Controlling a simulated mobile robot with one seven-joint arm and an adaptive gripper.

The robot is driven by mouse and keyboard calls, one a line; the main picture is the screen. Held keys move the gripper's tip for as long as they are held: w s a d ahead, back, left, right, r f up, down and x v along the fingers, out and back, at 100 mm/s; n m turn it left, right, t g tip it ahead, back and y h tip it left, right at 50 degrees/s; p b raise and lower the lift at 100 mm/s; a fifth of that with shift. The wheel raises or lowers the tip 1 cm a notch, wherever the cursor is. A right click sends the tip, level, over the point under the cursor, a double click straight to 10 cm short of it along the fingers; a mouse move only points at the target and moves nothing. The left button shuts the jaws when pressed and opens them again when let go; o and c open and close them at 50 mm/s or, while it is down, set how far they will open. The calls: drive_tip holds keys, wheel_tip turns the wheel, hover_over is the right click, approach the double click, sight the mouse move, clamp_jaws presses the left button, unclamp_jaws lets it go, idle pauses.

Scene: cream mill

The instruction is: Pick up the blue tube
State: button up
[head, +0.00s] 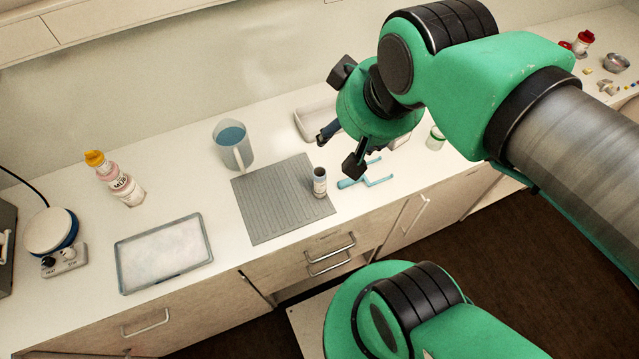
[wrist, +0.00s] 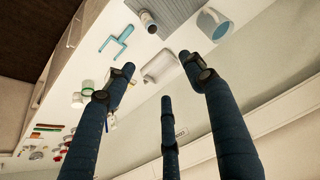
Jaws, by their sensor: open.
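A small upright tube (head: 319,183) with a grey-blue upper part and a pale printed label stands near the right edge of the grey ribbed mat (head: 262,205). It is the likeliest blue tube, though its colour is muted. It also shows at the top of the wrist view (wrist: 149,22). My gripper (head: 338,125) has three dark fingers spread apart. It hangs above the counter, apart from the tube and up and to its right in the head view. In the wrist view my gripper (wrist: 160,75) has nothing between its fingers.
A light blue forked tool (head: 366,177) lies just right of the tube. A jug with blue contents (head: 233,148) stands behind the mat. A pale tray (head: 316,122) lies behind my gripper, and a green-lidded jar (head: 435,139) stands right. A shallow tray (head: 163,252) lies front left.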

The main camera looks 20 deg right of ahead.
drive_tip(key=m+g+p, duration=0.3)
hover_over(320, 186)
drive_tip(key=s, duration=0.1)
drive_tip(key=s+x, duration=0.2)
drive_tip(key=x, duration=0.7)
wheel_tip(320, 186, down, 14)
drive_tip(key=w+m+g+p, duration=0.2)
drive_tip(key=m, duration=0.1)
drive_tip(key=shift+w+d+r+g, duration=0.25)
drive_tip(key=shift+d+g, duration=0.05)
drive_tip(key=shift+d, duration=0.1)
drive_tip(key=shift+f, duration=0.1)
drive_tip(key=shift+f+b, duration=0.6)
drive_tip(key=shift+f, duration=3.6)
drive_tip(key=shift+a+f+b, duration=0.1)
drive_tip(key=shift+f+b, duration=0.4)
drive_tip(key=shift+f, duration=2.1)
